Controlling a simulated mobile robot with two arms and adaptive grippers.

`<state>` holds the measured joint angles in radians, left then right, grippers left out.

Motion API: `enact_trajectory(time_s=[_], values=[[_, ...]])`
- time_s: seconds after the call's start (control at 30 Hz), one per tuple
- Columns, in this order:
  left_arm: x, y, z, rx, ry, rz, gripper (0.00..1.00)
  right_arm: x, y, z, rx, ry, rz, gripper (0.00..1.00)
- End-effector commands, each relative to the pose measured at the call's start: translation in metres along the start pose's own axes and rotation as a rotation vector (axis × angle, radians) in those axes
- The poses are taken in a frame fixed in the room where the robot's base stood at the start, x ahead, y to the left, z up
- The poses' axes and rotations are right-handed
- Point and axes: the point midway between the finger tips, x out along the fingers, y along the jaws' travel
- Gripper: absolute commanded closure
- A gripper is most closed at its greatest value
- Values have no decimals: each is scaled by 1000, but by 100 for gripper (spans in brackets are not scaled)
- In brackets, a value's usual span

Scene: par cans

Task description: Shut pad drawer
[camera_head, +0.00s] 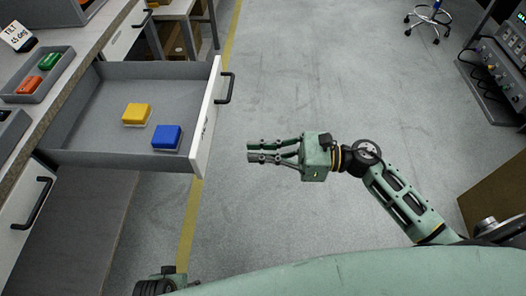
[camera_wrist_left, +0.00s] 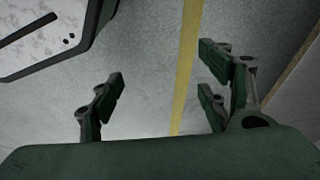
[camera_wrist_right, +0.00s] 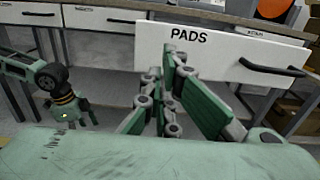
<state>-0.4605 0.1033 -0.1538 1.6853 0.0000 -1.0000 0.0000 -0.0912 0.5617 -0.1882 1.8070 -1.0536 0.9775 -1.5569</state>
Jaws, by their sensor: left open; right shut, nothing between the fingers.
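The pad drawer (camera_head: 208,118) stands pulled out from the bench at the left in the head view. A yellow pad (camera_head: 137,114) and a blue pad (camera_head: 167,137) lie inside it. Its white front has a dark handle (camera_head: 227,88). In the right wrist view the drawer front (camera_wrist_right: 215,50) reads PADS. My right gripper (camera_head: 250,152) is shut and empty, in front of the drawer front with a gap between them. My left gripper (camera_wrist_left: 162,68) is open and empty in the left wrist view, above the floor; its fingers are not seen in the head view.
A grey tray (camera_head: 68,62) with a red and a green item sits on the bench at the left. Another closed drawer (camera_head: 22,225) with a handle is lower left. The floor (camera_head: 330,60) right of the drawer is clear. A wheeled stool (camera_head: 430,18) and grey equipment (camera_head: 492,70) stand at the right.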

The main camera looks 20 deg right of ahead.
Motion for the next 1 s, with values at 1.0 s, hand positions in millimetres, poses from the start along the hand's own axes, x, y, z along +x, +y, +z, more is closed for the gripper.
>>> enact_trajectory(time_s=[1.0], values=[[33, 2, 30, 5, -23, 3, 31, 98, -1, 0, 3, -1, -3, 100]])
